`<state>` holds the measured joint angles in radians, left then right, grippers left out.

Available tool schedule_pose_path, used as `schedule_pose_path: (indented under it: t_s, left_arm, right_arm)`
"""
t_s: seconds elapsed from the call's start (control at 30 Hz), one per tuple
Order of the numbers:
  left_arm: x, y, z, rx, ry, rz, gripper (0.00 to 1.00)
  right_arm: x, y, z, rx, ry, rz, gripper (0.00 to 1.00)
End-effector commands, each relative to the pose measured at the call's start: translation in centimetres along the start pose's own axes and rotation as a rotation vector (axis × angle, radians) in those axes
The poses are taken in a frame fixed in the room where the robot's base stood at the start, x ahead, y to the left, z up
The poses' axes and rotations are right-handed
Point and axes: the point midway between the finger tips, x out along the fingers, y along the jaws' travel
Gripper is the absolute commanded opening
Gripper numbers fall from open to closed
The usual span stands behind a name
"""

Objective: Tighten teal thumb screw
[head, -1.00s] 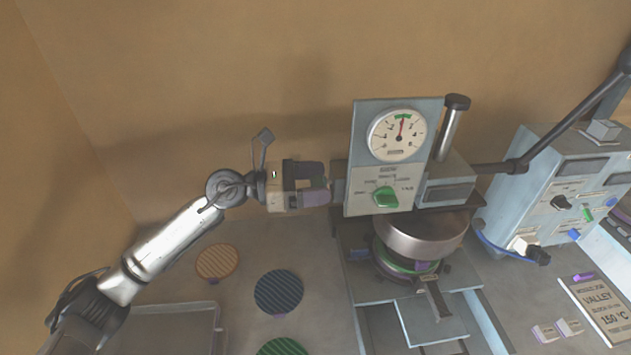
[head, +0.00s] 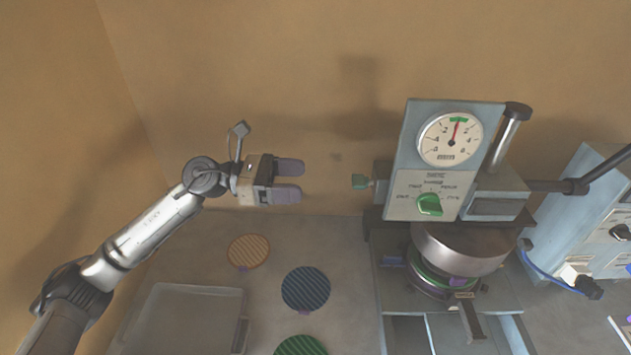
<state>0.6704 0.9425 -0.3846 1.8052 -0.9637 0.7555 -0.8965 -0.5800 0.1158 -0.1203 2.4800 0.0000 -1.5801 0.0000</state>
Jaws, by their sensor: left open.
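My right gripper is not in view.
Orange (head: 249,251), blue (head: 306,288) and green (head: 301,346) ribbed discs lie on the bench. A clear tray (head: 190,318) is at the lower left. A light-blue control box (head: 590,215) stands at the right. The space between gripper and press is free.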

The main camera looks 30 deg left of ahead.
Motion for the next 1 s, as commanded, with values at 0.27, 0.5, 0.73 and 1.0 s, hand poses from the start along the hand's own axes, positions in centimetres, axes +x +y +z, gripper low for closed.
schedule_pose_path:
  t_s: [0.27, 0.5, 0.73, 1.0]
  left_arm:
    - [-1.6, 0.0, 0.1, 0.002, 0.000, -0.001, 0.66]
    - [-1.6, 0.0, 0.1, 0.001, 0.000, -0.001, 0.66]
    - [-1.6, 0.0, 0.1, 0.001, 0.000, -0.001, 0.66]
    - [-1.6, 0.0, 0.1, 0.001, 0.000, -0.001, 0.66]
  right_arm:
    - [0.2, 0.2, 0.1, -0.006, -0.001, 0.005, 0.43]
    - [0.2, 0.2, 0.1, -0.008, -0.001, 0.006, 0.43]
    - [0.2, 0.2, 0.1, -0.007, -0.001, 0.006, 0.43]
    - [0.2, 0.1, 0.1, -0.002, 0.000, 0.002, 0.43]
